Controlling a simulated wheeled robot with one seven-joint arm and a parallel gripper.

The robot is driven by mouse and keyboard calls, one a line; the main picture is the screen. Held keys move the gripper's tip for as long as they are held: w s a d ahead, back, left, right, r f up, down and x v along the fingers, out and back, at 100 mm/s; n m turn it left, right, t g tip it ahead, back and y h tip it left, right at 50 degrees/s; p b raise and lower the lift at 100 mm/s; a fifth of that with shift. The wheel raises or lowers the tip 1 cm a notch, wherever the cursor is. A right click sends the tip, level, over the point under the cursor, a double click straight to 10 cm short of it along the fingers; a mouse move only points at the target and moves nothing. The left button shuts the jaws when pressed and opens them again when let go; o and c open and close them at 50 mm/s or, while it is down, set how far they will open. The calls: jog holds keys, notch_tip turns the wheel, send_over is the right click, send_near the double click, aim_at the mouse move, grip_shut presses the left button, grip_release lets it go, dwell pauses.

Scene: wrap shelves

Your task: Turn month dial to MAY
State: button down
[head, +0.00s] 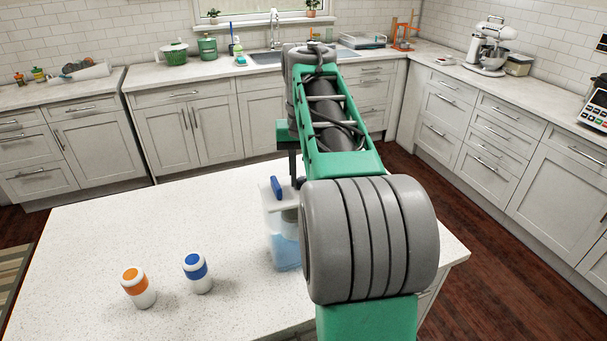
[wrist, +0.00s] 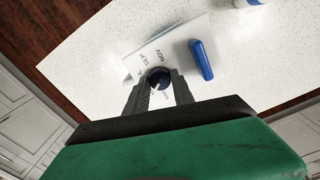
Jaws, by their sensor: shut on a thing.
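The white top (wrist: 168,45) carries printed months; NOV and SEP are readable, and the rest are hidden or too small to read. I cannot tell which month the dial points at. In the head view the container (head: 285,246) looks clear with blue contents, and my arm hides its right part and the dial. A blue handle (wrist: 201,60) stands on the top beside the dial.
A white bottle with an orange band (head: 138,289) and one with a blue band (head: 198,274) stand on the island counter (head: 100,230), left of the container. The counter around them is clear. Cabinets and a sink line the back wall.

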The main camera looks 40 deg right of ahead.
jog(key=shift+m, duration=0.9)
jog(key=c, duration=1.1)
grip_release()
jog(key=shift+o, duration=0.2)
jog(key=shift+r+p, duration=0.65)
jog(key=shift+r, duration=3.25)
jog(key=shift+s, duration=0.1)
